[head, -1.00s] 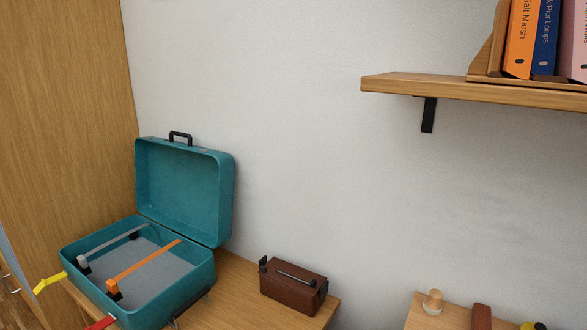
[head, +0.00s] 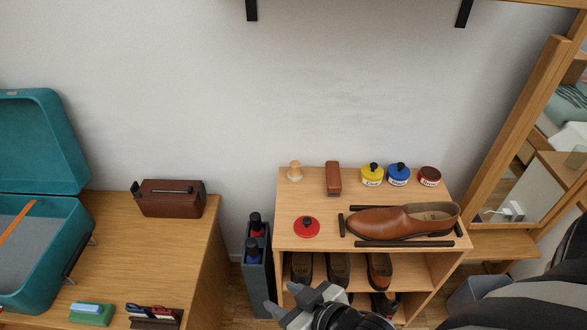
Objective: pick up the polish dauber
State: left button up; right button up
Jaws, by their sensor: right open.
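A small pale wooden knob-shaped piece (head: 295,171), which looks like the polish dauber, stands upright at the back left of the shoe rack's top (head: 290,208). A brown block-like brush (head: 333,178) is to its right. My right gripper (head: 281,302) shows at the bottom edge, in front of the rack and below its top. It is open, with nothing seen between its fingers, and is well apart from the dauber. My left gripper is out of view.
Yellow (head: 372,176), blue (head: 398,175) and red (head: 430,177) tins stand at the back right. A red lid (head: 306,228) and a brown shoe (head: 402,221) between black bars are in front. A dark bottle holder (head: 257,270) stands left of the rack.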

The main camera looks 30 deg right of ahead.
aim_at(295, 174)
jog(key=z, duration=1.05)
jog(key=k, duration=0.5)
jog(key=z, duration=1.95)
jog(key=i, duration=1.25)
jog(key=u, duration=1.65)
jog(key=i, duration=0.5)
jog(key=u, duration=0.1)
